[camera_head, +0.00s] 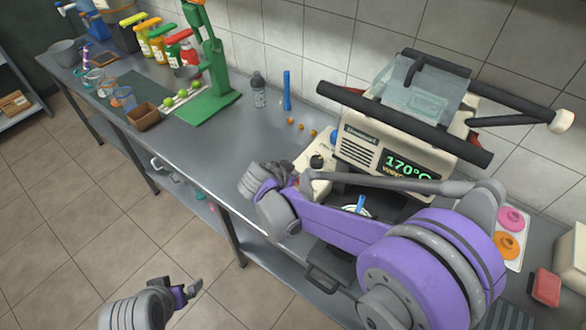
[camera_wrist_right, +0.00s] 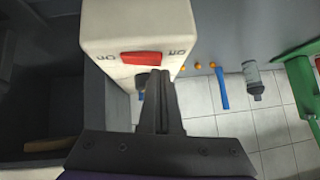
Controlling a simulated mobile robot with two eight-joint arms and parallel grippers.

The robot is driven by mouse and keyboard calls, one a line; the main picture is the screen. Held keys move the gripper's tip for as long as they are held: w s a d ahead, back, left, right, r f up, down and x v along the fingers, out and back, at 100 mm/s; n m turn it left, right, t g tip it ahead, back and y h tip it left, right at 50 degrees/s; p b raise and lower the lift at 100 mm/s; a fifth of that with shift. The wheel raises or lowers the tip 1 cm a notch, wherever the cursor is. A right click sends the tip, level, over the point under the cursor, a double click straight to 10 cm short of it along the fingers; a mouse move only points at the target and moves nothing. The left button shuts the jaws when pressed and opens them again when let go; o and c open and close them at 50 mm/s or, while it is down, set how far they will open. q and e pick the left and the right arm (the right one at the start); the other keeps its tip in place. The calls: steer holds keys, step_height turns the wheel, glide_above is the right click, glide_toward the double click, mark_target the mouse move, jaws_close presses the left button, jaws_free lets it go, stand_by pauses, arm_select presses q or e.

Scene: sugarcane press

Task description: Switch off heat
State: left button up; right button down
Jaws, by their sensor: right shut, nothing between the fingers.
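The heating machine (camera_head: 385,150) is a cream box with a green display (camera_head: 407,168) reading 170°C, at the back right of the counter in the head view. In the right wrist view a red switch (camera_wrist_right: 155,58) is set in a cream housing (camera_wrist_right: 140,25), with lettering on both sides. My right gripper (camera_wrist_right: 160,74) is shut and empty, its fingertips in front of the switch's lower edge; contact cannot be told. In the head view my right arm hides the switch. My left gripper (camera_head: 190,290) is low over the floor, away from the counter; its jaws are unclear.
A black knob (camera_head: 316,161) sits on the machine's left side. A blue stick (camera_head: 287,90) and a grey bottle (camera_head: 259,90) stand near the wall. A green press (camera_head: 213,85) is further left. The counter (camera_head: 225,137) between is mostly clear.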

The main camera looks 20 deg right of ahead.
steer(key=shift+f, duration=0.1)
steer(key=shift+w+a+f+n+g+h+b, duration=0.2)
steer(key=shift+w+f+n+g+h+b, duration=0.1)
steer(key=shift+f+g+b, duration=0.25)
steer(key=shift+s+r, duration=0.1)
steer(key=shift+s, duration=0.05)
steer(key=shift+d, duration=0.15)
steer(key=shift+s+d+r+p, duration=0.3)
steer(key=shift+s+d+r, duration=0.1)
steer(key=shift+s, duration=0.1)
steer(key=shift+f, duration=0.1)
